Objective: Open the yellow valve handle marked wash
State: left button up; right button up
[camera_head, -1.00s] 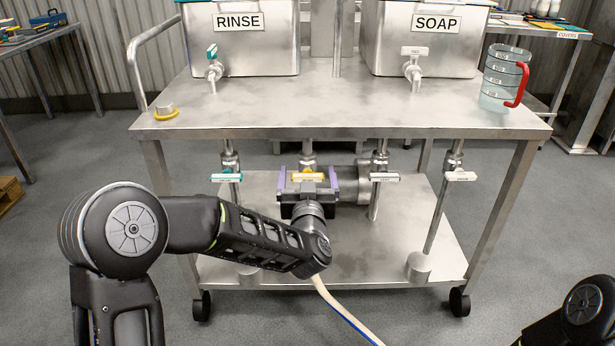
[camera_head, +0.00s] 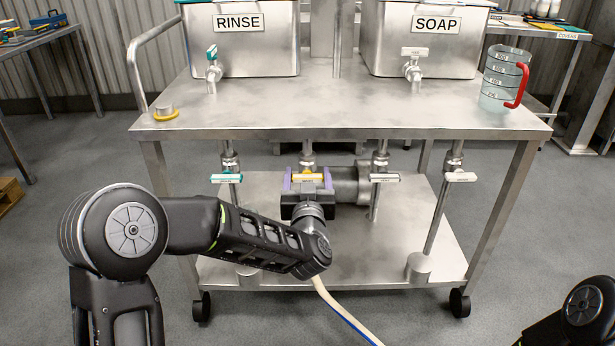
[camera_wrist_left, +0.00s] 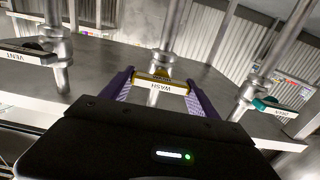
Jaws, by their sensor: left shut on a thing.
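The yellow valve handle (camera_head: 307,177) sits on a vertical pipe under the cart's top and lies crosswise to that pipe. In the left wrist view the yellow handle (camera_wrist_left: 160,85) carries a white label reading WASH, upside down. My left gripper (camera_head: 308,173) reaches it from the front. Its two purple fingers are shut on the two ends of the handle, one on each side, as the left wrist view also shows (camera_wrist_left: 160,80). Only part of my right arm shows at the lower right of the head view; its gripper is out of view.
A teal handle (camera_head: 227,178) is left of the yellow one, and white handles (camera_head: 384,178) (camera_head: 460,177) are to its right. A metal cylinder (camera_head: 345,185) lies behind my gripper. The cart top (camera_head: 330,110) is above, with a jug (camera_head: 498,80) at right.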

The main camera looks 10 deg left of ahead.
pick_arm(q)
jog(key=shift+f+n, duration=0.1)
jog(key=shift+n, duration=0.2)
jog(key=n+b, duration=0.3)
jog(key=shift+a+f+n, duration=0.1)
jog(key=shift+n, duration=0.2)
jog(key=shift+n+b, duration=1)
jog(key=shift+n, duration=0.2)
jog(key=shift+n+b, duration=0.75)
jog(key=shift+n, duration=0.45)
jog(key=o, duration=1.4)
jog(key=shift+c, duration=0.2)
jog(key=shift+s, duration=0.1)
